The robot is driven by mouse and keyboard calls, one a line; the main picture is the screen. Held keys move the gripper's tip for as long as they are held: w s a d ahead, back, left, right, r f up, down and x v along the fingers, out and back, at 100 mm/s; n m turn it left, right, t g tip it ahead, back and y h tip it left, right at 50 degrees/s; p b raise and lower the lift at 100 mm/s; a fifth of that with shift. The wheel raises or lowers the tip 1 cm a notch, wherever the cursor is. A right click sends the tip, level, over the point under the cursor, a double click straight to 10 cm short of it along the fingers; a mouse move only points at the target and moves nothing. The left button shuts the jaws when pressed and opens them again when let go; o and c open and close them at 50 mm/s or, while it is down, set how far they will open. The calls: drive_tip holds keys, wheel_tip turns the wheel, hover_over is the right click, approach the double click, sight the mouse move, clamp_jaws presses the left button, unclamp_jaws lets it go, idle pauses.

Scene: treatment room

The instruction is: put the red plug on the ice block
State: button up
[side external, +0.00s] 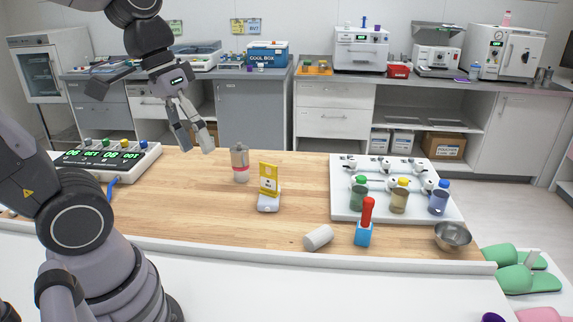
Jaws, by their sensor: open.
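A red piece (367,211), which looks like the red plug, stands upright on a small light-blue block (363,236) near the table's front edge. The blue block may be the ice block; I cannot tell for sure, nor whether the two are joined or only touching. My gripper (196,147) is open and empty, pointing down above the table's left part. It is well to the left of the red piece and farther back.
A white cylinder (318,237) lies left of the blue block. A yellow card on a stand (269,182) and a capped bottle (240,163) stand mid-table. A white board (343,206) with several bottles and a metal bowl (453,236) are right. The wooden table (190,210) is clear front-left.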

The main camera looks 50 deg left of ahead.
drive_tip(key=a+t+y, duration=0.1)
drive_tip(key=s+a+r+m+t+y, duration=0.1)
drive_tip(key=a, duration=0.1)
drive_tip(key=s+a+r+m+t+y, duration=0.1)
drive_tip(key=shift+s+a+r, duration=0.15)
drive_tip(key=shift+s+a, duration=0.05)
drive_tip(key=shift+s, duration=0.05)
idle(1.1)
